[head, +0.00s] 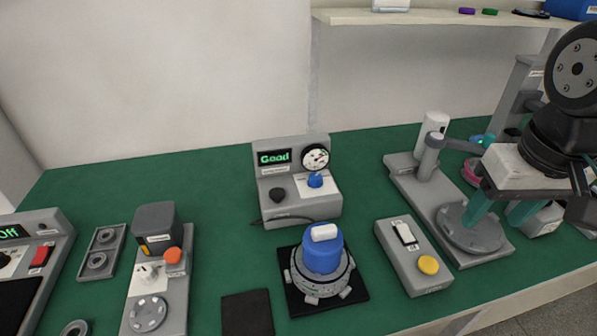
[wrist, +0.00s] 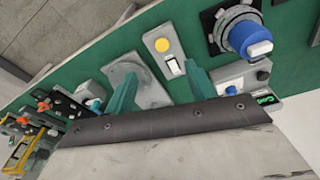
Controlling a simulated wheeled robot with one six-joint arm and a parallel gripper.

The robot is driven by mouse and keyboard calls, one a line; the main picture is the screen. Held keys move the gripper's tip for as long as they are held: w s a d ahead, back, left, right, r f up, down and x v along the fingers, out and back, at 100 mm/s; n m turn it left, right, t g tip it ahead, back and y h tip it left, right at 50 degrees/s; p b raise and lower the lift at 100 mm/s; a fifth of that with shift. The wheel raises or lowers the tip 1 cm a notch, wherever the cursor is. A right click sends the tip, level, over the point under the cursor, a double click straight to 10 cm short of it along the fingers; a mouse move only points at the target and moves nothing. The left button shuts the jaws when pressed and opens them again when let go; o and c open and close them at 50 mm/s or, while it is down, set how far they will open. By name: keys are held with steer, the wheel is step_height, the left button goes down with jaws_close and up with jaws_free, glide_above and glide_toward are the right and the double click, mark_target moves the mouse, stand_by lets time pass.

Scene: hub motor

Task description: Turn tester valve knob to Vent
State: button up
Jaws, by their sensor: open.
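The tester (head: 300,208) is a grey box at the back middle of the green table in the head view. Its screen reads "Good", with a round dial beside it. A blue knob (head: 315,180) sits on its right side below the dial, and a black knob (head: 278,194) on its left. The knob labels are too small to read. The tester (wrist: 254,84) also shows at the right of the wrist view, with the blue knob (wrist: 232,88). My gripper (head: 498,215) is open and empty, well right of the tester, over a grey stand. Its teal fingers (wrist: 160,70) are apart.
A hub motor with a blue cap (head: 322,256) stands in front of the tester. A grey switch box with a yellow button (head: 428,265) is right of it. The grey stand (head: 407,172) with a post lies below my gripper. Other devices fill the left.

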steer(key=w+a+f+n+t, duration=0.1)
steer(key=w+a, duration=0.2)
steer(key=w, duration=0.4)
steer(key=w+a+f+n, duration=0.1)
steer(key=w+a, duration=0.3)
steer(key=w, duration=0.2)
steer(key=n+t+y, duration=0.1)
steer(key=n+y, duration=0.1)
glide_toward(316, 176)
steer(key=x, duration=0.7)
steer(key=shift+w+a+f, duration=0.2)
steer(key=shift+f, duration=0.15)
steer(key=shift+w+f, duration=0.15)
steer(key=shift+f, duration=0.3)
steer(key=shift+c, duration=0.3)
steer(key=c, duration=0.9)
